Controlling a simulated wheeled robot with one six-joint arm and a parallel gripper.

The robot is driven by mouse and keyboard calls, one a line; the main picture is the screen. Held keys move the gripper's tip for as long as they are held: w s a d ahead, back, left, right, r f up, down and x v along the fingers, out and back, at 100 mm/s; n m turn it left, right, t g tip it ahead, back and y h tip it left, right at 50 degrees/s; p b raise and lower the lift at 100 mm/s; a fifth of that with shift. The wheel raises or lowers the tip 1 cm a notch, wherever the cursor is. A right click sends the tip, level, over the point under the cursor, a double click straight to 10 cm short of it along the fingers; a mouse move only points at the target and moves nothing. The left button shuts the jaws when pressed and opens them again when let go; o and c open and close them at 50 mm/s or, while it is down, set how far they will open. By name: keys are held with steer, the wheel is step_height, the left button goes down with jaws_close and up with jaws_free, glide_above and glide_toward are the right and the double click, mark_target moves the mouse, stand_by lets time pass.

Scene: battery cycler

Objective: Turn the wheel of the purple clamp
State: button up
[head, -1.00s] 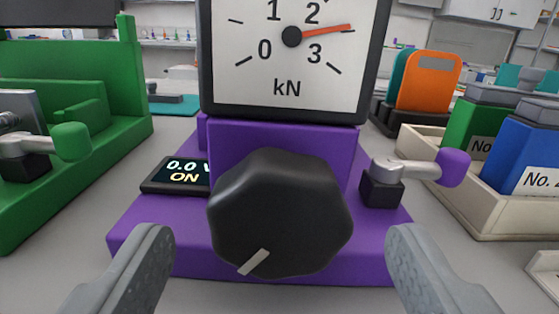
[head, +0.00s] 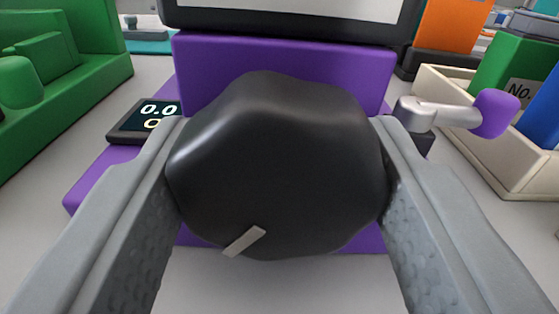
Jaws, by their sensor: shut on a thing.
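The purple clamp (head: 285,65) stands straight ahead in the head view. Its black lobed wheel (head: 275,150) faces me and fills the middle of the view. A pale marker line (head: 244,240) on the wheel sits at its lower left. My gripper (head: 283,165) is shut on the wheel, with one grey finger on its left side and one on its right. The dial (head: 300,8) above is mostly cut off by the top edge, so its needle is hidden. A silver lever with a purple knob (head: 494,112) is to the right of the wheel.
A small display (head: 146,120) reading 0.0 sits left of the wheel, partly covered by my left finger. A green clamp (head: 75,90) stands at the left. A cream tray (head: 455,120) with green and blue blocks stands at the right.

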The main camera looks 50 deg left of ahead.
steer(key=shift+n, duration=3.3)
steer(key=o, duration=1)
steer(key=shift+c, duration=0.2)
